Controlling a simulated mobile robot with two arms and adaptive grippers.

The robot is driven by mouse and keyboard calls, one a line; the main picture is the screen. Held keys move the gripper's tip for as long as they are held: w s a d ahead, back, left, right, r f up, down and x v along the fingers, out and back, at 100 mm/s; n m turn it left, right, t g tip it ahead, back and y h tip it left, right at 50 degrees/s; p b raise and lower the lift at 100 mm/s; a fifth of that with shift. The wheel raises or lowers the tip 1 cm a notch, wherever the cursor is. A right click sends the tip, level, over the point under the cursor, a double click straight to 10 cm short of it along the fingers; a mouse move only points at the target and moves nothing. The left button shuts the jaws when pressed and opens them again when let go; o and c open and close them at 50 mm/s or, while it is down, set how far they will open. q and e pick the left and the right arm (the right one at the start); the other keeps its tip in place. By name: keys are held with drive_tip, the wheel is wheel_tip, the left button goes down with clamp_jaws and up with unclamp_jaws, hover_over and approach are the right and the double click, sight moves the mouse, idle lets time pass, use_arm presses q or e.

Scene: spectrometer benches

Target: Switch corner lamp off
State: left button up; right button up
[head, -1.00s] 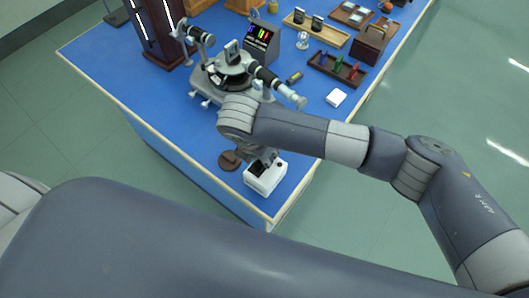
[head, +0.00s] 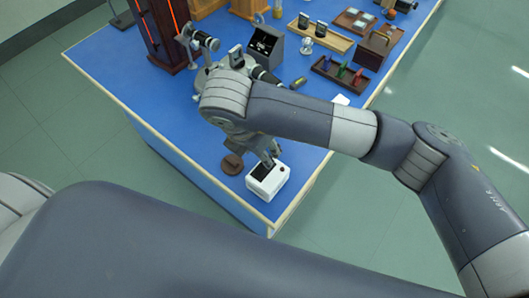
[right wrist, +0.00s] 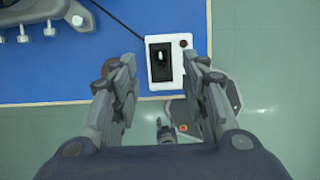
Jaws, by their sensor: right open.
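A white box (head: 267,182) with a black rocker switch and a small dark red round spot stands at the near corner of the blue table. In the right wrist view the white box (right wrist: 179,78) lies between and beyond my fingers, with a cable leading off it. My right gripper (head: 268,160) is over the box, partly hidden by my arm; in the wrist view the right gripper (right wrist: 164,75) is open and empty. I cannot tell whether it touches the switch. A dark cabinet (head: 160,35) at the back left has tubes glowing orange-red. My left gripper is out of view.
A round brown disc (head: 232,164) lies beside the box. A spectrometer (head: 235,65), partly hidden by my arm, stands behind. A display box (head: 265,45), a rack with coloured pieces (head: 340,73) and trays fill the back. The table edge is close to the box.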

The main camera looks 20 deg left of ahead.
drive_tip(key=v, duration=0.3)
drive_tip(key=shift+s+r, duration=0.1)
drive_tip(key=shift+r, duration=0.2)
